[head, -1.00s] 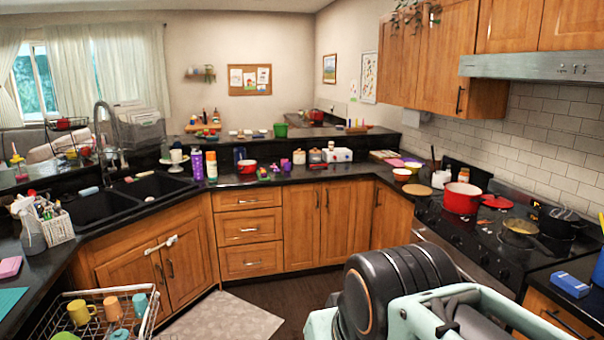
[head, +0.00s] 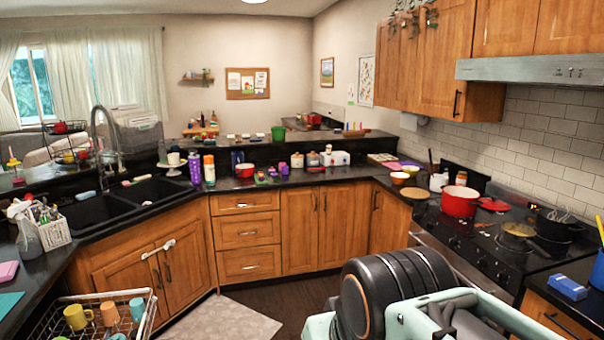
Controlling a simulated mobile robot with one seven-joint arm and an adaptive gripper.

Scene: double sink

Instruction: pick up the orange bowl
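A small bowl with an orange outside and a pale inside (head: 400,178) stands on the dark counter in the back right corner, left of the stove. It is small in the head view, so its exact shade is hard to tell. A redder bowl (head: 411,170) stands just behind it to the right. My arm shows at the lower right, well in front of the counter and far from the bowls. My gripper is not in view.
A round wooden board (head: 415,192) lies just right of the bowl, and a red pot (head: 460,201) stands on the stove (head: 485,235). A dish rack (head: 95,318) is at the lower left. Floor (head: 300,288) is clear before the cabinets.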

